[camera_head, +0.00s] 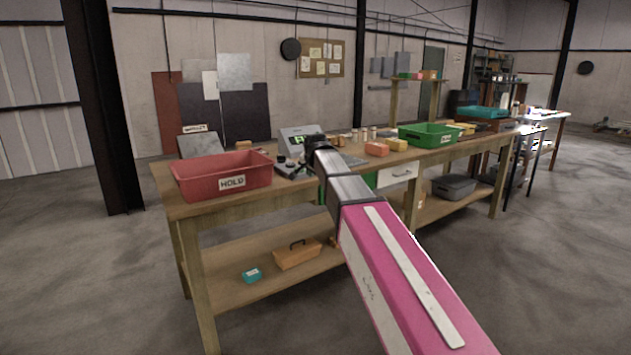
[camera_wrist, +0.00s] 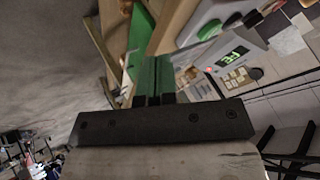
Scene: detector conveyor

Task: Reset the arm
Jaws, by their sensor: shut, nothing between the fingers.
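My gripper (camera_wrist: 156,80) shows in the wrist view with its two fingers together and nothing between them. In the head view my arm, with its pink link, reaches from the lower right toward the wooden workbench (camera_head: 190,208). Its dark end is in front of the bench, near a grey detector device (camera_head: 296,137) with a lit green display. The fingers cannot be made out there. The device also shows tilted in the wrist view (camera_wrist: 262,50), to the right of the fingers.
A red HOLD bin (camera_head: 222,177) is on the bench left of my arm. A green bin (camera_head: 430,136) and small boxes are to the right. The lower shelf holds an orange case (camera_head: 297,256) and a teal box (camera_head: 252,275). The floor (camera_head: 80,285) at left is clear.

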